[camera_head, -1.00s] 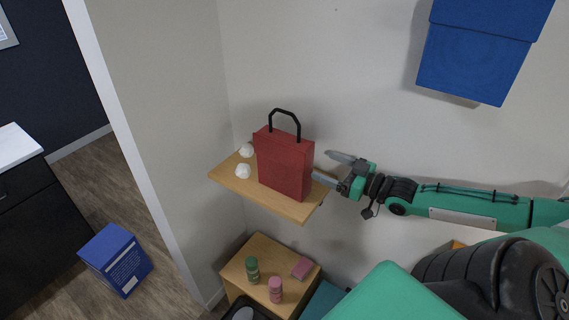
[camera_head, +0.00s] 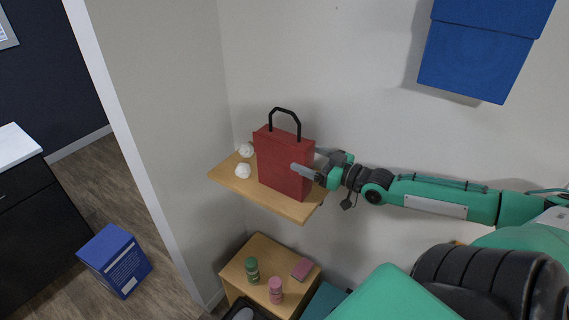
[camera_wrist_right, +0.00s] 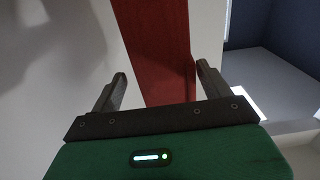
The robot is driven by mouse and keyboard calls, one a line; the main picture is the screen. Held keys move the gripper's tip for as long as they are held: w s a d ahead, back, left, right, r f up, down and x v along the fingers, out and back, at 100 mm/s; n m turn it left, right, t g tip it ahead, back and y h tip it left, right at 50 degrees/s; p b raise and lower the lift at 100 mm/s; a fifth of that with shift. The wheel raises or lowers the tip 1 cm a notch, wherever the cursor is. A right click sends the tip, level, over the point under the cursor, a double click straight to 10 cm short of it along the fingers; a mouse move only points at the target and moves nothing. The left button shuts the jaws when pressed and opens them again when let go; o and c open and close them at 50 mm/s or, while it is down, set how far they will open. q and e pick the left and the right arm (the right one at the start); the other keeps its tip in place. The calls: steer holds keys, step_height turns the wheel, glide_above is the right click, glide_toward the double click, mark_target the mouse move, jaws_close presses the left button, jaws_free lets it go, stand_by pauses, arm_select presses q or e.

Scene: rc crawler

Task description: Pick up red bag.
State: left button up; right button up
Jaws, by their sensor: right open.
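The red bag (camera_head: 283,163) stands upright on a small wooden wall shelf (camera_head: 301,211), its black handle (camera_head: 285,114) sticking up. My right gripper (camera_head: 309,162) is at the bag's right side, with one finger in front of the bag and the other partly hidden behind it. In the right wrist view, the narrow red side of the bag (camera_wrist_right: 160,50) lies between the two open fingers (camera_wrist_right: 161,90), with gaps visible beside it. I cannot tell whether a finger touches the bag. My left gripper is not in view.
Two white lumpy objects (camera_head: 245,161) sit on the shelf left of the bag. Below is a wooden cabinet (camera_head: 240,272) with a green bottle (camera_head: 252,270), a pink bottle (camera_head: 275,290) and a pink block (camera_head: 302,269). A blue box (camera_head: 475,62) is on the wall at upper right.

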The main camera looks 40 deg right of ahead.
mark_target(294, 155)
steer(key=shift+a+f+x, duration=0.1)
steer(key=shift+f+x, duration=0.05)
steer(key=shift+x, duration=1.1)
steer(key=shift+a+f+x, duration=0.1)
steer(key=shift+x, duration=1.1)
steer(key=shift+c, duration=0.2)
steer(key=c, duration=1.1)
steer(key=shift+c, duration=0.6)
steer(key=shift+r, duration=0.15)
